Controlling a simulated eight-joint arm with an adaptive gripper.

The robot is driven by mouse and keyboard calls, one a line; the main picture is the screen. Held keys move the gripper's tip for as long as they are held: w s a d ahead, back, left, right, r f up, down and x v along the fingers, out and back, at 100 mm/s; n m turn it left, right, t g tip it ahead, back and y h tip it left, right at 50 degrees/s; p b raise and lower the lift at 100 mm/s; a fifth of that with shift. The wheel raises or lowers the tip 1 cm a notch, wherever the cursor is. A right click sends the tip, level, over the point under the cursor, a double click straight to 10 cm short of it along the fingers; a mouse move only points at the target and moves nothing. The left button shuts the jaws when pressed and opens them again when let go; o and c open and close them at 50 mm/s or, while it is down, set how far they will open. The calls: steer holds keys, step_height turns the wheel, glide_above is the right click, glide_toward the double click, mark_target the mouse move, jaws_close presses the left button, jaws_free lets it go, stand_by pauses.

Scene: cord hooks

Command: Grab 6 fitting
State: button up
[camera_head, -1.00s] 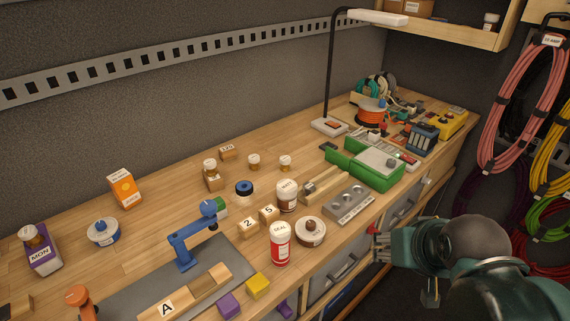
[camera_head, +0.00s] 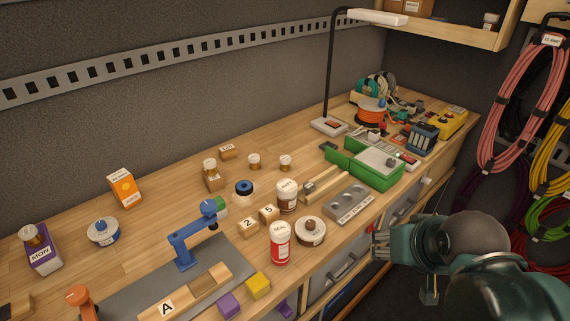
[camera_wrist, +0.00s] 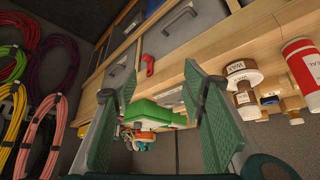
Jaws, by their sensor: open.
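I see no piece that legibly reads 6. My gripper (camera_head: 381,243) is off the bench's front edge, at the right. In the wrist view my gripper (camera_wrist: 160,110) has its two green fingers wide apart with nothing held between them.
A black lamp (camera_head: 330,80) rises behind. Coiled cords (camera_head: 524,90) hang right.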

steer(key=w+a+r+m+g+p, duration=0.1)
steer(key=w+a+r+m+p, duration=0.25)
steer(key=w, duration=0.45)
steer(key=w+a+r+m+g+p, duration=0.1)
steer(key=w+a+r+m+p, duration=0.1)
steer(key=w+a+r+p, duration=0.4)
steer(key=w+a+r+m+g+p, duration=0.1)
steer(key=w+r+m+g+p, duration=0.15)
steer(key=w, duration=0.65)
steer(key=m+g+h+p, duration=0.2)
steer(key=m+p, duration=0.7)
steer(key=p, duration=0.4)
glide_above(285, 158)
step_height(285, 158, down, 10)
steer(key=shift+s+r, duration=0.1)
steer(key=shift+r, duration=0.05)
steer(key=shift+w+a+f+m+g, duration=0.2)
steer(key=shift+a+f+m+g, duration=0.1)
steer(key=shift+a+f, duration=0.35)
steer(key=shift+d, duration=0.1)
steer(key=shift+d+f, duration=0.2)
steer(key=shift+f, duration=1.05)
